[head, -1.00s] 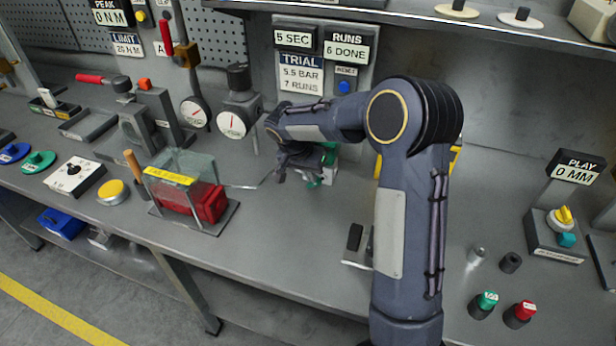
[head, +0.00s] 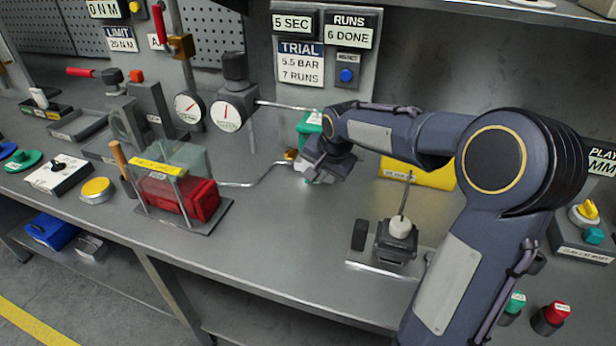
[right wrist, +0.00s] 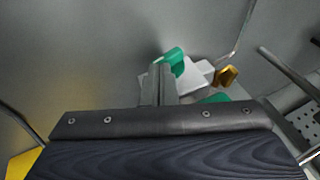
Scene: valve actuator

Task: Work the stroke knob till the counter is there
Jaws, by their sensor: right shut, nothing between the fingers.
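The counter (head: 350,38) reads "RUNS 6 DONE". The trial card (head: 301,64) below the timer reads "5.5 BAR, 7 RUNS". A green part (head: 305,124) and a brass fitting (head: 290,154) show beside my right gripper (head: 310,172), which hides much of the valve. In the right wrist view the green lever (right wrist: 174,56) sits by a white block (right wrist: 192,78) with a brass fitting (right wrist: 228,75). My right gripper (right wrist: 157,82) is shut and empty close to the lever; whether it touches cannot be told. Which part is the stroke knob is unclear. My left gripper is out of view.
The timer (head: 292,22) reads "5 SEC", with a blue reset button (head: 346,75) nearby. Two gauges stand left; the larger gauge (head: 226,117) is on the regulator. A clear-sided guard (head: 183,157) covers a red block. A dark block with a white cap (head: 400,228) stands in front.

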